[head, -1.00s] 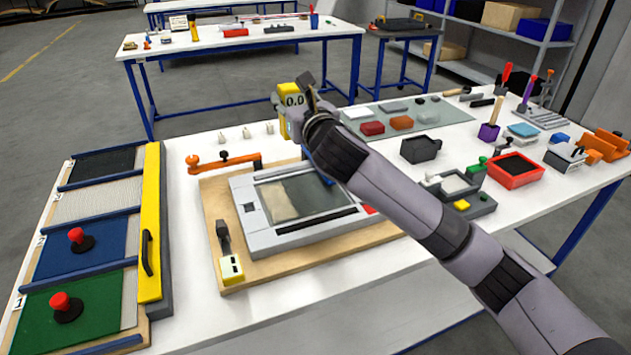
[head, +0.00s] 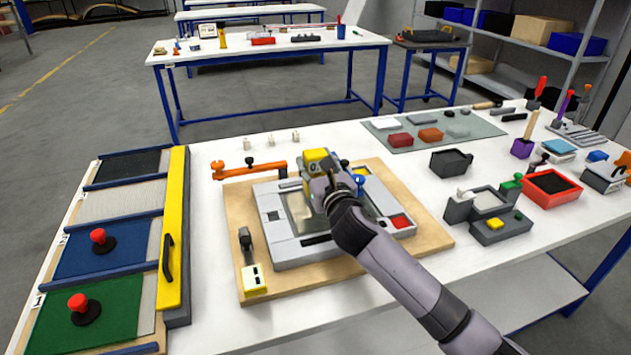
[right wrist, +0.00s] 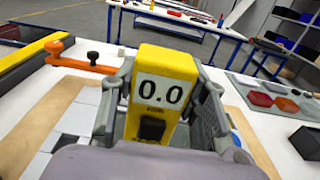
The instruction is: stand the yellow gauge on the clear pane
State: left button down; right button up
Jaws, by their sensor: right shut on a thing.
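The yellow gauge (right wrist: 162,88) reads 0.0 in the right wrist view and sits between the fingers of my right gripper (right wrist: 160,115). In the head view the gauge (head: 316,156) shows at the end of my right arm, with my right gripper (head: 322,172) shut on it. The gauge is over the grey frame (head: 290,258) that holds the clear pane (head: 298,208). My gripper hides much of the pane and the gauge's lower end, so I cannot tell whether the gauge touches the pane. My left gripper is out of view.
The grey frame lies on a wooden board (head: 425,240). An orange clamp arm (head: 250,170) stands behind it at the left.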

jog(key=shift+f+b, duration=0.35)
jog(key=shift+f, duration=1.8)
jog(key=shift+f, duration=0.1)
jog(key=o, duration=1.4)
jog(key=shift+f, duration=0.1)
jog(key=shift+o, duration=0.2)
jog(key=shift+r, duration=0.25)
jog(key=v, duration=1.2)
